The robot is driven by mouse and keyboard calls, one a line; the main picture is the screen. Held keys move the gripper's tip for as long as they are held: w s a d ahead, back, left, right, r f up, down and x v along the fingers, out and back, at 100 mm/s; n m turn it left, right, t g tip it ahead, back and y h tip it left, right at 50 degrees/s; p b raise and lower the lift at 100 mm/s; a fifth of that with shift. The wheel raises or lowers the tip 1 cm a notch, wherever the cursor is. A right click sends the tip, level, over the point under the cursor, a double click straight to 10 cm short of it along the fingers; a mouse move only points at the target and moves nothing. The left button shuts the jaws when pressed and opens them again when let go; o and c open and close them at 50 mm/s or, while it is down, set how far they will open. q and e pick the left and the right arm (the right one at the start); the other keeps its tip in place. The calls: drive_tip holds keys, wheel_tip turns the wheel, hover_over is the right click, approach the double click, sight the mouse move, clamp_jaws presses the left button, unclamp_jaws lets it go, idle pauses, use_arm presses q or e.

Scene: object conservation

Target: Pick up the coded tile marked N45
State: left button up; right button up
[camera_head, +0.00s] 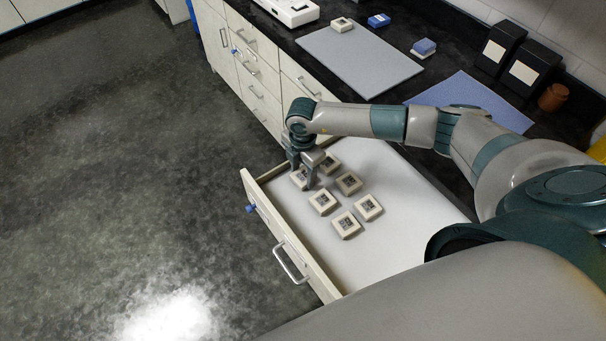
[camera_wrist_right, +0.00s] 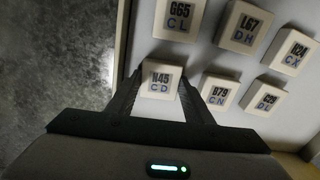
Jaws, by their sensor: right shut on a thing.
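The coded tile N45 (camera_wrist_right: 159,79) is a cream square block with "CD" under its code. In the right wrist view it sits between the two fingers of my right gripper (camera_wrist_right: 166,90), which is shut on it. In the head view my right gripper (camera_head: 306,172) reaches down into the open drawer (camera_head: 385,250), and the tile (camera_head: 298,179) shows partly behind the fingers near the drawer's front. I cannot tell whether it touches the drawer floor. My left gripper is not in view.
Several similar tiles lie close by in the drawer: G65 (camera_wrist_right: 179,15), L67 (camera_wrist_right: 243,27), B79 (camera_wrist_right: 219,92), C29 (camera_wrist_right: 263,97) and another (camera_wrist_right: 292,50). On the black counter, a grey mat (camera_head: 360,62) has one tile (camera_head: 342,24) at its far edge.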

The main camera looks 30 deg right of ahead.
sight(303, 175)
drive_tip(key=shift+r, duration=0.15)
drive_tip(key=shift+r+b, duration=0.45)
drive_tip(key=shift+r, duration=0.15)
wheel_tip(303, 175, up, 2)
drive_tip(key=shift+r+b, duration=0.25)
drive_tip(key=shift+b, duration=0.4)
drive_tip(key=s+d+r+b, duration=0.3)
drive_tip(key=s+d+r, duration=0.4)
drive_tip(key=s+d, duration=0.1)
drive_tip(key=shift+d+b, duration=0.25)
drive_tip(key=shift+b, duration=0.1)
drive_tip(key=shift+a, duration=0.1)
